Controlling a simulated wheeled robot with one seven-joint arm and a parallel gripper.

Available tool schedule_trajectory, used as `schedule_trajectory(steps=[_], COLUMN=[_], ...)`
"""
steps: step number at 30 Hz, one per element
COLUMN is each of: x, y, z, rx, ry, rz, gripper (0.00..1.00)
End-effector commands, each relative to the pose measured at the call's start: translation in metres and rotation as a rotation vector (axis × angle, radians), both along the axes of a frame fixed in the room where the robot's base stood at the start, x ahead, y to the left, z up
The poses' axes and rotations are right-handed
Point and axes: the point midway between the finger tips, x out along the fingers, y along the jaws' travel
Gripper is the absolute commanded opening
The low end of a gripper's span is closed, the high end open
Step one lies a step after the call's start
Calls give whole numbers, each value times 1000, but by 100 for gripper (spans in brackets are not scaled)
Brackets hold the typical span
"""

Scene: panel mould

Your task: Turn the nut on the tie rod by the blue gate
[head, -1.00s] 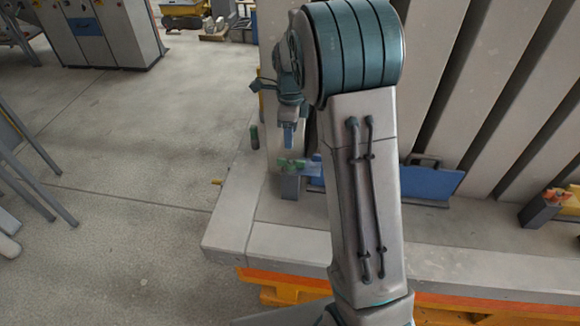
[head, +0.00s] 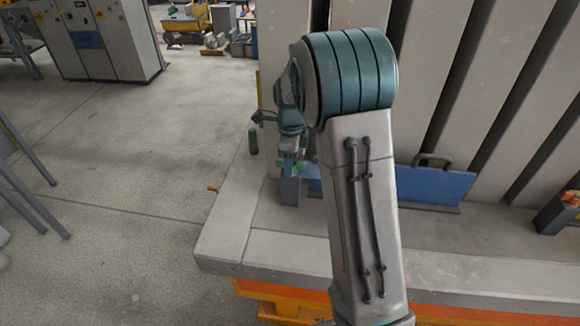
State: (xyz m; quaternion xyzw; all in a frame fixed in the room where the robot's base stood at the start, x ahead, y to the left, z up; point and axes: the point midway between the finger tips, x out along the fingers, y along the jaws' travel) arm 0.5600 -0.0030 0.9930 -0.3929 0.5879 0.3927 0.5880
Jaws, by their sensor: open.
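The blue gate (head: 432,186) stands upright on the grey ledge, partly hidden behind my arm. A grey block (head: 290,190) stands at its left end. A small green part, perhaps the nut (head: 300,168), shows just above that block. My gripper (head: 288,166) points down at the green part, very close to it; I cannot tell whether they touch. The gripper is open. The tie rod is not clearly seen, and the fingertips are small and partly merged with the green part.
Tall grey panels (head: 450,90) rise behind the ledge (head: 235,215). Grey cabinets (head: 95,40) stand far left, with open floor (head: 140,150) between.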

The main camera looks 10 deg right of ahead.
Motion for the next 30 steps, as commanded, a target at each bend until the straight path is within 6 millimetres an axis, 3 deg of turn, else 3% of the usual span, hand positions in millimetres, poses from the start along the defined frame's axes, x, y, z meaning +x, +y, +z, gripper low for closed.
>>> schedule_trajectory(steps=[2, 7, 12, 21, 30], x=[0, 0, 0, 0, 0], y=[0, 0, 0, 0, 0], z=[0, 0, 1, 2, 1], rx=[0, 0, 0, -1, 1], ry=[0, 0, -1, 0, -1], rz=[0, 0, -21, -286, -305], gripper=[49, 3, 3, 3, 3])
